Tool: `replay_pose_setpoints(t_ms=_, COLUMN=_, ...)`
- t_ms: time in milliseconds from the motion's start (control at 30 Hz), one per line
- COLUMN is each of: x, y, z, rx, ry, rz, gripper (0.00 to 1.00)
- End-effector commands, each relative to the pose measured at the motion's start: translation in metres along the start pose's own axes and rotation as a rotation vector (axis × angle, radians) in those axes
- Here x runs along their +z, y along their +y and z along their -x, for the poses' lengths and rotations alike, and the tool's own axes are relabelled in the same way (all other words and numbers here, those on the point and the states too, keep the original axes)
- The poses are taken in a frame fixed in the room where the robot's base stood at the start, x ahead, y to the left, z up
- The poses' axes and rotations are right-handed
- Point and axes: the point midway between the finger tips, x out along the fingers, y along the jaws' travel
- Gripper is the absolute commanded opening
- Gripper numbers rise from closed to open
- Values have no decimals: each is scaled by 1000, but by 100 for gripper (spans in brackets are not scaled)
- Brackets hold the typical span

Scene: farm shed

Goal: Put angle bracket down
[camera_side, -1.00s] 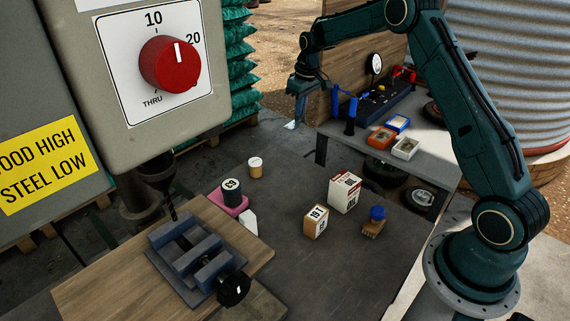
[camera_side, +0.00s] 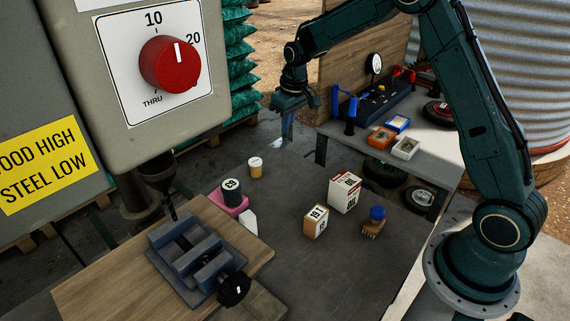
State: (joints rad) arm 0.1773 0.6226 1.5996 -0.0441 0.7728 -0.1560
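My gripper (camera_side: 287,128) points down at the upper middle of the side view, left of the wooden back panel.
A vise (camera_side: 192,258) sits on a wooden board at front left. A pink block with a black cylinder (camera_side: 231,190), a tan jar (camera_side: 255,168), two boxes (camera_side: 344,192) and a blue-knobbed brush (camera_side: 374,222) stand on the surface. A side bench (camera_side: 420,170) holds small trays.

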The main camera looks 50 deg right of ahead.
Motion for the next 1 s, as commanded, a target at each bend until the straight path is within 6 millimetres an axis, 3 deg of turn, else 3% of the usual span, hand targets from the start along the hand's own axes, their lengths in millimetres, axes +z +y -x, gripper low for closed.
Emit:
replay_pose_setpoints(t_ms=100, x=15, y=-25, z=3, rx=1, ry=0, rz=-1, gripper=0)
replay_pose_setpoints(t_ms=333, x=36, y=-52, z=5, rx=5, ry=1, rz=-9, gripper=0)
replay_pose_setpoints(t_ms=733, x=42, y=-57, z=2, rx=5, ry=-1, rz=-12, gripper=0)
replay_pose_setpoints(t_ms=1000, x=47, y=-57, z=-33, rx=5, ry=-4, rz=-12, gripper=0)
